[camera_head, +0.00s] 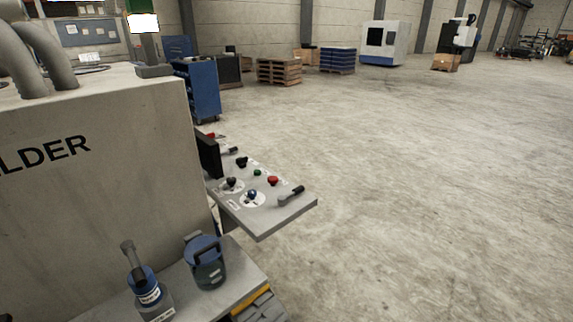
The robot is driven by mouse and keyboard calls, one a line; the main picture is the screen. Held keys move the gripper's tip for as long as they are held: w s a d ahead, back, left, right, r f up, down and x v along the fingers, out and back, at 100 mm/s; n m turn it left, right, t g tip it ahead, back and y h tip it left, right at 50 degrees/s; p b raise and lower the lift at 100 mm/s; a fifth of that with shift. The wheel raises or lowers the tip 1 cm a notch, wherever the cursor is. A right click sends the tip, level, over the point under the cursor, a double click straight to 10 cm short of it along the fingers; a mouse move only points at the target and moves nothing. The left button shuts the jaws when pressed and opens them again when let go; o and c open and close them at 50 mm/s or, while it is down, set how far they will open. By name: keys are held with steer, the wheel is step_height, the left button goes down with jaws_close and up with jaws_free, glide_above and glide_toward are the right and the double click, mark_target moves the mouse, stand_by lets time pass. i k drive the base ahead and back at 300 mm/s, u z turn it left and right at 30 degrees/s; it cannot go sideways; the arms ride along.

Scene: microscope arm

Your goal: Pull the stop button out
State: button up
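A grey control panel (258,222) juts out from the side of a large machine. A red mushroom-shaped button (272,181) sits near the panel's right part, beside a black-and-grey lever (291,195). It is too small to tell whether it is pressed in or out. A second small red part (211,135) shows at the panel's far end, partly behind a dark screen. Which red part is the stop button I cannot tell for sure. My gripper is not in view.
A green button (257,172), a blue-topped knob (252,195) and dark knobs share the panel. The beige machine body (95,190) fills the left. Blue-and-grey fittings (205,262) stand on its front ledge. Open concrete floor (430,190) lies right of the panel.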

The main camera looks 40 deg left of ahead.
mark_target(273, 180)
steer(key=u, duration=0.4)
steer(key=i, duration=1.05)
steer(key=u, duration=1.75)
steer(key=i, duration=0.9)
steer(key=u, duration=0.75)
